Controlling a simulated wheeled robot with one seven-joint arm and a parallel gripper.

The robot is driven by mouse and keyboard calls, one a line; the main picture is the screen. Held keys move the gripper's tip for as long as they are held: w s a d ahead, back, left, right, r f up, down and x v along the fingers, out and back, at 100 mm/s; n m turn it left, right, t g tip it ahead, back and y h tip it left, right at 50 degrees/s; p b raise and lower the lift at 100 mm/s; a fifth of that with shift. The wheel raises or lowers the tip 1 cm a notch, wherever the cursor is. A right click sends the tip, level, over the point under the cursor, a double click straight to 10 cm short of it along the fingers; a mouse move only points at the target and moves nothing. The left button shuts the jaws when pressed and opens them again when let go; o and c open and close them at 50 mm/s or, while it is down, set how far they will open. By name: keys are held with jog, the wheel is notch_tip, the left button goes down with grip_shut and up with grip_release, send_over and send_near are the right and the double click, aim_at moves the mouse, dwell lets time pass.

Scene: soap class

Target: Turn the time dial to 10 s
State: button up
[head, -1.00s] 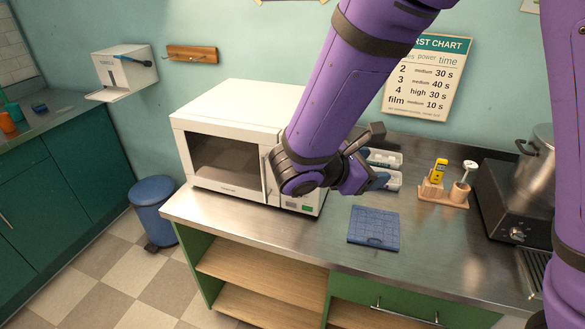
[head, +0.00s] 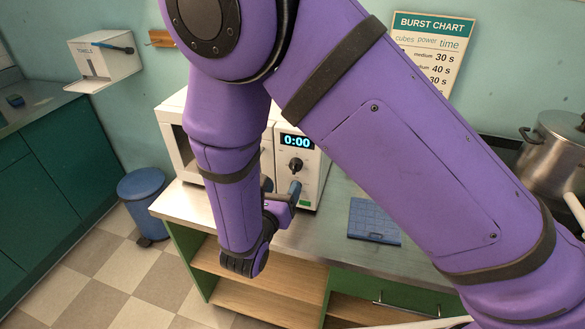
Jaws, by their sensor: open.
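The white microwave (head: 312,160) stands on the steel counter, partly hidden behind my arm. Its display (head: 297,142) reads 0:00. A black round dial (head: 296,165) sits just below the display; its setting is too small to read. My gripper (head: 281,187) is open and empty in front of and below this dial, its fingers pointing towards the control panel. The gap between fingers and panel is hard to judge. The gripper covers part of the lower panel, so anything there is hidden. A green button (head: 304,204) shows near the panel's bottom.
My arm crosses most of the view. A blue gridded mat (head: 373,222) lies on the counter (head: 320,238) right of the microwave. A steel pot (head: 553,150) stands at the far right. The burst chart (head: 433,48) on the wall is partly covered. A blue bin (head: 146,200) stands at left.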

aim_at(293, 169)
jog(key=x, duration=0.7)
jog(key=shift+w+d, duration=0.15)
jog(key=shift+w, duration=0.2)
jog(key=c, duration=0.9)
